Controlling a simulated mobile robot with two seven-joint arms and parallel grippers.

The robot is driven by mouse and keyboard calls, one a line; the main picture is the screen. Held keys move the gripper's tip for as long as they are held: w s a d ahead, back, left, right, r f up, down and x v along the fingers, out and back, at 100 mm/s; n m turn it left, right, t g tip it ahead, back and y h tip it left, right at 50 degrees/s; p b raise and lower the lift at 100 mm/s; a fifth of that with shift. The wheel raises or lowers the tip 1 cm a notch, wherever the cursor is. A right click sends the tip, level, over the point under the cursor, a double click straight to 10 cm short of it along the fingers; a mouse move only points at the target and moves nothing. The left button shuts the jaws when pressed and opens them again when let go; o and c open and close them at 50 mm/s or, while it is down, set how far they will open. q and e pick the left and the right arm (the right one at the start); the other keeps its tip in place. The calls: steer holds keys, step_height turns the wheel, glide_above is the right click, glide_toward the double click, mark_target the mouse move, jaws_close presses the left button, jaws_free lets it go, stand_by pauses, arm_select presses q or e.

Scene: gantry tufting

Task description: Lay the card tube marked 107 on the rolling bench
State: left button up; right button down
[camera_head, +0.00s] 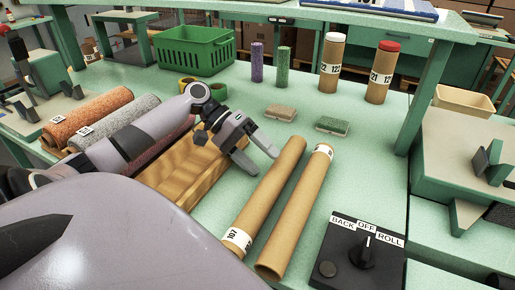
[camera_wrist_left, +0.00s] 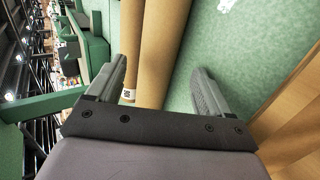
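The brown card tube marked 107 (camera_head: 262,200) lies on the green table, its printed label at the near end. A second card tube (camera_head: 300,210) lies close on its right, label at the far end. My left gripper (camera_head: 264,163) is open and empty, over the far part of tube 107. In the left wrist view its fingers (camera_wrist_left: 160,72) stand apart, with tube 107 (camera_wrist_left: 168,45) and the second tube (camera_wrist_left: 136,40) showing between them; contact cannot be told. A green bench (camera_head: 450,150) with dark V-shaped rests (camera_head: 490,160), possibly the rolling bench, stands right. My right gripper is out of view.
A black BACK/OFF/ROLL switch box (camera_head: 358,250) sits right of the tubes. A wooden tray (camera_head: 185,170) lies left, under my left arm. A green post (camera_head: 426,95) rises at right.

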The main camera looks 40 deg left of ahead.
arm_select(q)
steer(key=shift+b+v, duration=0.3)
steer(key=shift+v, duration=3.3)
